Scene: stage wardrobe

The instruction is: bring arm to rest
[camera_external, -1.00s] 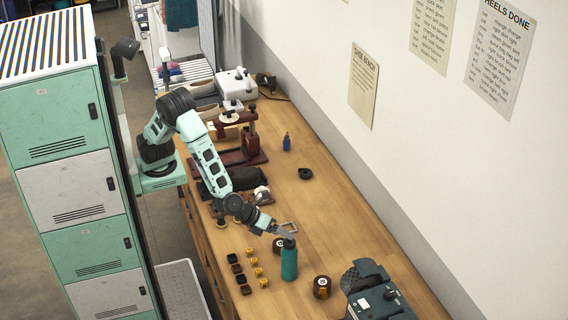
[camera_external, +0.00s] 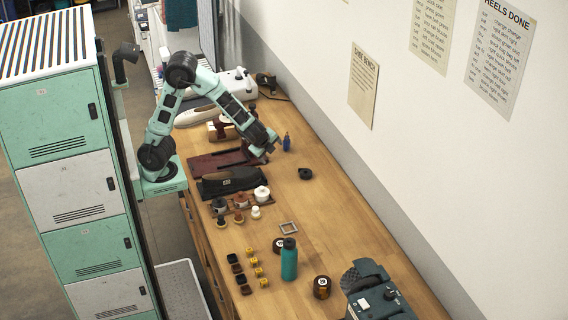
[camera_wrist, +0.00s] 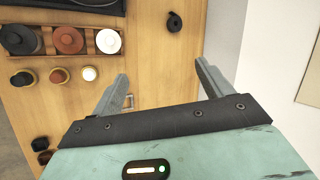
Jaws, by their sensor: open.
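Bench wood shows past the fingers, along with a small dark round item (camera_wrist: 175,23). A wooden rack of round tins (camera_wrist: 69,40) lies to the left there.
A teal bottle (camera_external: 289,260) stands among several small jars and tins at the near end, beside a grey-green machine (camera_external: 375,292). A dark red stand (camera_external: 222,160) is under my arm. The wall (camera_external: 310,80) bounds the right; lockers (camera_external: 75,190) stand left.

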